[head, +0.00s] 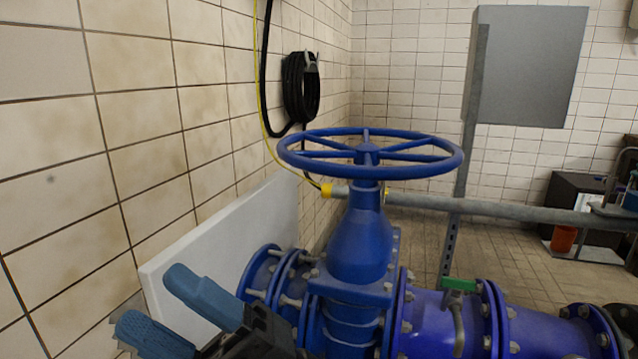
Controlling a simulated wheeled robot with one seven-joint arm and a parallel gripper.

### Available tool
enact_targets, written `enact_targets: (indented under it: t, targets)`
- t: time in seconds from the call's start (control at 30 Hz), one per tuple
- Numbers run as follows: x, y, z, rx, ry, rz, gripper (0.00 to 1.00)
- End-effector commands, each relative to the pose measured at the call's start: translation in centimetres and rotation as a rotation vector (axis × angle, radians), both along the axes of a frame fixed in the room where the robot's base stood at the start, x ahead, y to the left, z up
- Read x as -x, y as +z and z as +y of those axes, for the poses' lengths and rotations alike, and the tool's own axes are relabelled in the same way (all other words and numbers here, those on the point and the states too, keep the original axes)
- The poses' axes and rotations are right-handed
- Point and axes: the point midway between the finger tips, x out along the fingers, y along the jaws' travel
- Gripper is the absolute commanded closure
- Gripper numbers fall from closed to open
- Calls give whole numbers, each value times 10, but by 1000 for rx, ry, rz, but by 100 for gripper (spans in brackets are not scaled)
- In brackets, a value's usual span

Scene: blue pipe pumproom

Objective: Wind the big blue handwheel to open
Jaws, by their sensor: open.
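The big blue handwheel (448,162) lies level on top of a blue gate valve (361,237) in the middle of the head view. Its rim, spokes and hub are all in sight, with nothing touching the rim. My gripper (152,303) is at the lower left, below the wheel and to its left, apart from it. Its two blue-grey fingers are spread, with nothing between them. The rest of the gripper is dark and partly cut off by the bottom edge.
Blue flanged pipe (427,322) runs right from the valve. A grey horizontal pipe (490,208) passes behind the valve. A white panel (235,235) leans by the left tiled wall, close to my gripper. A coiled black hose (301,88) and grey cabinet (525,65) are behind.

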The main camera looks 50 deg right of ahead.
Motion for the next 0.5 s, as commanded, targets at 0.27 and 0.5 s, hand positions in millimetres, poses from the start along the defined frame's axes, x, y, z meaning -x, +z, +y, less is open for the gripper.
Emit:
enact_targets:
  t: [0.27, 0.5]
  targets:
    - [-52, 39, -2, 465, -8, -220, 43]
    - [-96, 44, -32, 915, -14, -313, 43]
